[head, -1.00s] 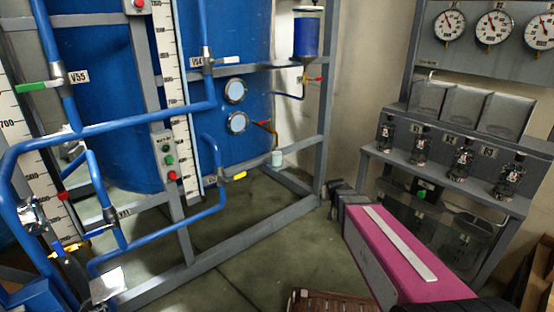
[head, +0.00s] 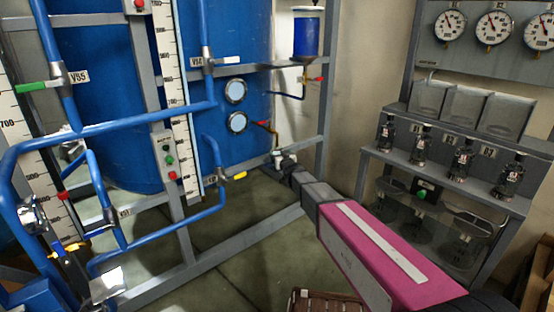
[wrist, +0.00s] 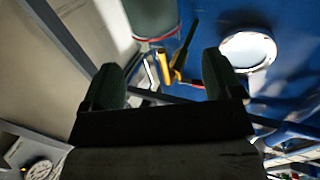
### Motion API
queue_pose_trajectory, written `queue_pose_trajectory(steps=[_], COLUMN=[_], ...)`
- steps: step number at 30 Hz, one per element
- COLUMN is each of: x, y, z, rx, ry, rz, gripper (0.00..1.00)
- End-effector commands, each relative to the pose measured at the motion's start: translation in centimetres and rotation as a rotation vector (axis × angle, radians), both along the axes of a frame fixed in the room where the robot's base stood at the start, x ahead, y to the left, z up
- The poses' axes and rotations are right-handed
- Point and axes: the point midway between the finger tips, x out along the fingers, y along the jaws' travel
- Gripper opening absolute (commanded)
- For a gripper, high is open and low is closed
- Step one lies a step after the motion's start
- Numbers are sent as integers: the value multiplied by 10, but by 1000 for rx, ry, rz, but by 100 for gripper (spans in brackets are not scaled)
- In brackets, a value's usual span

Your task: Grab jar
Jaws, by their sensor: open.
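The jar (head: 277,154) is a small pale container under the drain valve at the foot of the blue tank. It is largely hidden behind my gripper in the head view. In the wrist view, the jar (wrist: 152,18) appears at the top centre, pale green with a red rim, beyond the fingertips. My gripper (head: 286,165) reaches in low from the right, close to it. In the wrist view, my gripper (wrist: 161,80) has its two dark fingers wide apart with nothing between them. The jar lies ahead of the gap and is not held.
The grey frame post (head: 325,110) stands beside my arm. The blue tank (head: 245,75) is behind. The bottle rack (head: 450,165) is at right. Open floor lies below.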

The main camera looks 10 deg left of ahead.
Motion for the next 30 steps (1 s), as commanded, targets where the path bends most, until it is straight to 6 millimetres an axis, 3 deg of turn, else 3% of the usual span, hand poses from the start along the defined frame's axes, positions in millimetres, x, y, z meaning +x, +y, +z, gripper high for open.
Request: queue_pose_trajectory(steps=[8, 16, 25, 30], x=[20, 54, 57, 57], y=[10, 26, 28, 28], z=[-1, -4, -3, -3], rx=[0, -1, -1, -1], ry=[1, 2, 2, 2], rz=[-1, -1, -1, -1], gripper=[85, 85, 85, 30])
